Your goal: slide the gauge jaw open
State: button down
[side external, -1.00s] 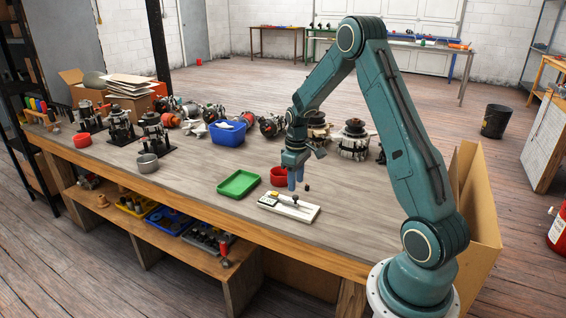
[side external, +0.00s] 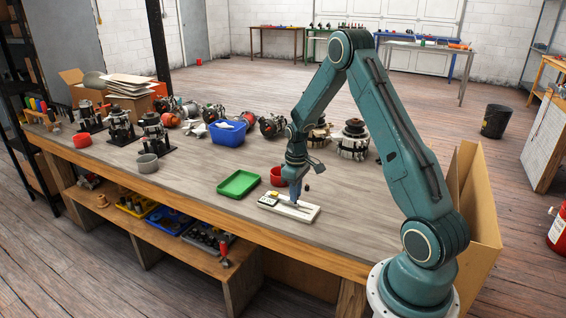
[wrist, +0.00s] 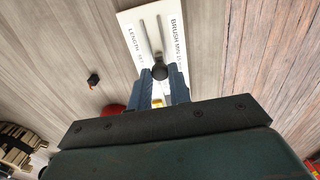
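The white brush-length gauge (side external: 308,214) lies flat on the bench, with printed lettering and a slot visible in the wrist view (wrist: 139,40). Its dark round jaw knob (wrist: 160,72) stands over the slot. My gripper (side external: 297,203) points down with its fingertips low over the gauge. In the wrist view my blue fingers (wrist: 161,76) lie on either side of the knob, with a narrow gap between them. I cannot tell whether they press on the knob. A yellow part of the gauge (wrist: 157,102) shows between the fingers.
A green tray (side external: 239,184) lies left of the gauge, and a red cup (side external: 278,176) stands just behind it. A small black piece (wrist: 94,80) lies on the bench nearby. A blue bin (side external: 228,134) and several alternators stand farther back. The front right of the bench is clear.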

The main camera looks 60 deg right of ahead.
jog(key=shift+s, duration=1.45)
jog(key=c, duration=1.3)
grip_release()
jog(key=shift+r, duration=0.1)
notch_tip(320, 180, up, 14)
